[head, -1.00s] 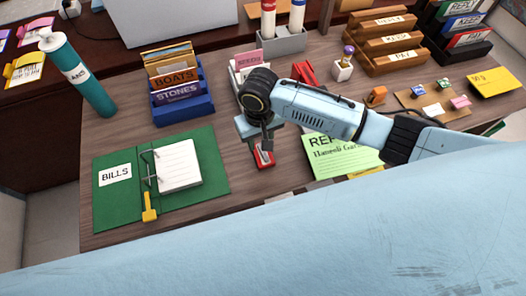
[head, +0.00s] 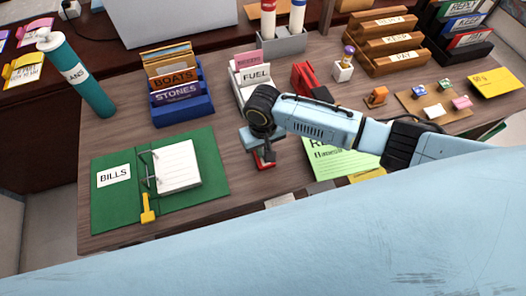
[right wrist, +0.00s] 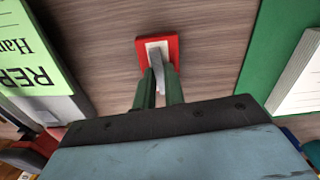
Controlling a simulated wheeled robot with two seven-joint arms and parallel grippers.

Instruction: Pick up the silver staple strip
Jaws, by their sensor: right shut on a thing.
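My right gripper (head: 262,146) is over a small red holder with a pale top (head: 266,160), near the middle of the desk. In the right wrist view the gripper (right wrist: 160,76) is shut on a narrow silver staple strip (right wrist: 159,62). The strip's free end sticks out beyond the green fingertips, over the red holder (right wrist: 173,45). I cannot tell whether the strip still touches the holder. In the head view the strip is hidden by the gripper. My left gripper is not in view.
A green BILLS binder (head: 122,208) lies open to the left. A lime-green report (head: 345,160) lies to the right. Behind stand a white FUEL file holder (head: 256,80), a red stapler-like object (head: 304,80) and a blue file box (head: 183,108). Bare wood surrounds the red holder.

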